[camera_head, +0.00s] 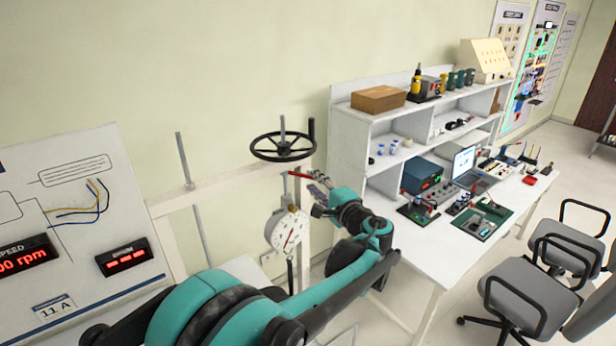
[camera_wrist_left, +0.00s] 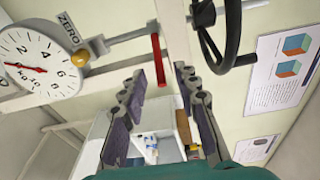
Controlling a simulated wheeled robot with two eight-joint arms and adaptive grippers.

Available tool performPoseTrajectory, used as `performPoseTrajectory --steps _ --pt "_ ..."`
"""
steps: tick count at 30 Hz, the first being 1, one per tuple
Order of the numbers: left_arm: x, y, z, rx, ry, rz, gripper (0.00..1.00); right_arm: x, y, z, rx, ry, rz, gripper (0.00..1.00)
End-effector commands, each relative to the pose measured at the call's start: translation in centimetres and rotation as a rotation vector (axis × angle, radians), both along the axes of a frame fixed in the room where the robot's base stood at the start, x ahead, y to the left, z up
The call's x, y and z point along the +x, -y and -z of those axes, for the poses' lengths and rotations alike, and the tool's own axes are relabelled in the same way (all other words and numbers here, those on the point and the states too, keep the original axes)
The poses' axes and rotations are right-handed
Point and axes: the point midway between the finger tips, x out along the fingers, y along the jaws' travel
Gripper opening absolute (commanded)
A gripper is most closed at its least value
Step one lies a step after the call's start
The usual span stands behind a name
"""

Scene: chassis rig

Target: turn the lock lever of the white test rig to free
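The white test rig (camera_head: 178,201) stands against the wall, with a black handwheel (camera_head: 283,147) on top and a round dial (camera_head: 287,231) below it. The red lock lever (camera_head: 300,174) sticks out under the handwheel; it also shows in the left wrist view as a red bar (camera_wrist_left: 158,60). My left gripper (camera_head: 318,184) is at the lever's outer end. In the left wrist view its two fingers (camera_wrist_left: 161,73) are apart, with the bar showing between the tips and gaps on both sides. Whether the tips reach the lever's depth I cannot tell. My right gripper is not in view.
A white workbench (camera_head: 440,240) with shelves, boxes and a laptop (camera_head: 467,165) stands right of the rig. Grey chairs (camera_head: 530,295) are at the lower right. A white panel with red displays (camera_head: 125,258) is at the left.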

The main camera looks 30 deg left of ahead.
Motion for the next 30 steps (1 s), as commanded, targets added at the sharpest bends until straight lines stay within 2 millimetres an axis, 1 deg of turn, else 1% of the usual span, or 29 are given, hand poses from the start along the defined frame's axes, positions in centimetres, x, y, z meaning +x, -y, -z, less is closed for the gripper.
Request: performPoseTrajectory --steps 1,3,7,11,17,18,20,21,22,30 --pt "0.4 -0.9 0.0 -0.001 -0.001 -0.002 0.31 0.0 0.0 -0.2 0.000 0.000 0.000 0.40" --pt "0.9 -1.8 0.0 -0.001 0.000 -0.003 0.31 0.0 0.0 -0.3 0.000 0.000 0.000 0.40" --pt "1.6 -3.0 0.1 -0.001 0.000 -0.001 0.31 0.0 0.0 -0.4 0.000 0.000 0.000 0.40" --pt "2.0 -3.4 0.1 -0.002 0.000 0.001 0.31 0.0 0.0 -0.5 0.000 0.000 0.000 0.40" --pt "2.0 -3.5 0.2 -0.002 0.000 0.001 0.31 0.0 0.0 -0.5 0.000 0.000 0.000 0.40" --pt "2.0 -3.5 0.2 -0.002 0.000 0.001 0.28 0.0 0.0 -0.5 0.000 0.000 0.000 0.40" --pt "2.0 -3.5 0.2 -0.002 0.000 0.001 0.12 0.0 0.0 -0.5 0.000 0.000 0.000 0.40" --pt "2.0 -3.5 0.2 -0.002 0.000 0.001 0.02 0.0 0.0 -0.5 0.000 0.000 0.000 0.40" --pt "2.0 -3.5 0.2 -0.002 0.000 0.001 0.00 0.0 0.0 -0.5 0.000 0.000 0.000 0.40" --pt "1.9 -3.5 0.2 -0.002 0.000 0.004 0.00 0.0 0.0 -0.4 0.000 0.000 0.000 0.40"
